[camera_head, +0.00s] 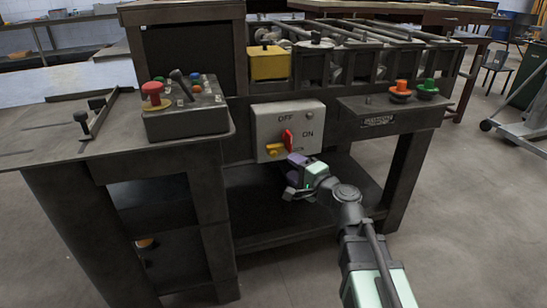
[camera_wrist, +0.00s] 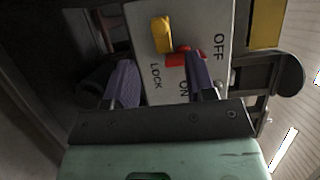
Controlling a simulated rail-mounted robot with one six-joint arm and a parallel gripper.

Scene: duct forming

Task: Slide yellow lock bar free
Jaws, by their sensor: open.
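The yellow lock bar (camera_head: 274,150) sits low on a grey switch panel (camera_head: 268,121) marked OFF and ON, just below a red switch handle (camera_head: 288,138). In the wrist view the yellow lock bar (camera_wrist: 162,33) stands out from the panel near the LOCK label, with the red handle (camera_wrist: 182,57) beside it. My gripper (camera_head: 295,172) is just below and right of the bar in the head view. In the wrist view its two purple fingers (camera_wrist: 163,82) are spread, with empty space between them. The bar lies beyond the fingertips, and I see no contact.
A control box with a red mushroom button (camera_head: 154,92) stands on the left bench. A yellow box (camera_head: 269,62) is mounted above the panel. Orange (camera_head: 400,90) and green (camera_head: 428,88) buttons sit on the right ledge. The shelf below is open.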

